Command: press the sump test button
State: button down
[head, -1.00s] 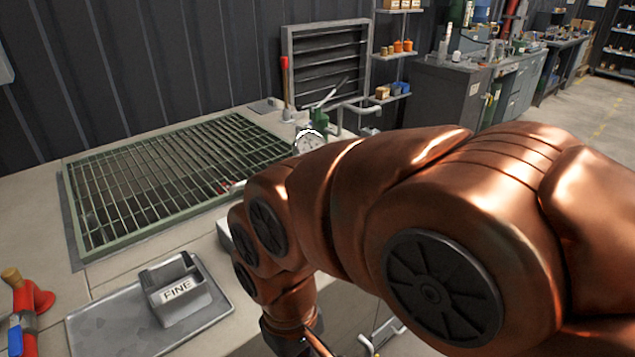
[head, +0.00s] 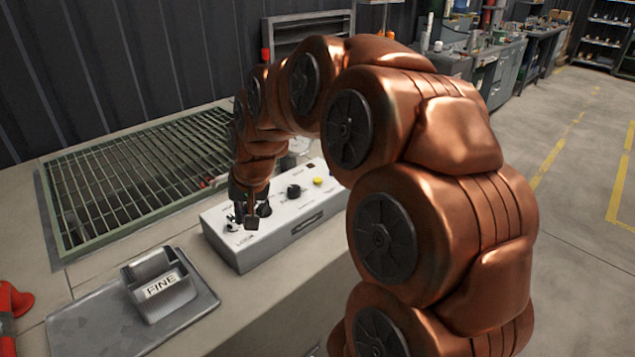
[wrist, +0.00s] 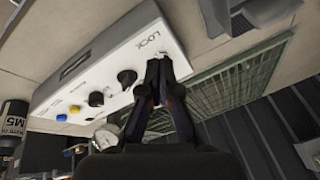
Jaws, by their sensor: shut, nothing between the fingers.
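A pale control box (head: 300,232) stands on the counter; it also shows in the wrist view (wrist: 108,55). On its top are a yellow button (head: 318,181), a black knob (head: 294,190) and another black knob (wrist: 127,77) close to my fingers. The wrist view also shows the yellow button (wrist: 75,109) and a blue button (wrist: 61,117). The labels are too small to read, except LOCK, so I cannot tell which button is the sump test. My gripper (head: 252,222) is shut and empty, pointing down over the LOCK end; its fingertips (wrist: 158,58) hide part of the panel.
A grey tray (head: 85,330) with a holder marked FINE (head: 160,290) lies left of the box. A green grating (head: 130,185) lies behind it. A round gauge (wrist: 106,138) stands near the box. The floor (head: 575,220) at the right is clear.

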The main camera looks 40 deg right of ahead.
jog(key=w+d+m+t+h, duration=0.1)
jog(key=w+d+m, duration=0.1)
jog(key=w+d, duration=0.35)
jog(key=w+d+m+t, duration=0.1)
jog(key=w+d+m, duration=0.1)
jog(key=d, duration=0.6)
jog(key=m+t+h+b, duration=0.2)
jog(key=m+h, duration=0.2)
send_over(319, 180)
jog(key=shift+r, duration=0.25)
jog(key=shift+f, duration=0.2)
notch_tip(319, 180, down, 7)
jog(key=shift+b, duration=0.6)
jog(key=shift+f+b, duration=0.3)
jog(key=shift+f, duration=0.4)
jog(key=shift+f+b, duration=0.35)
jog(key=shift+f, duration=0.1)
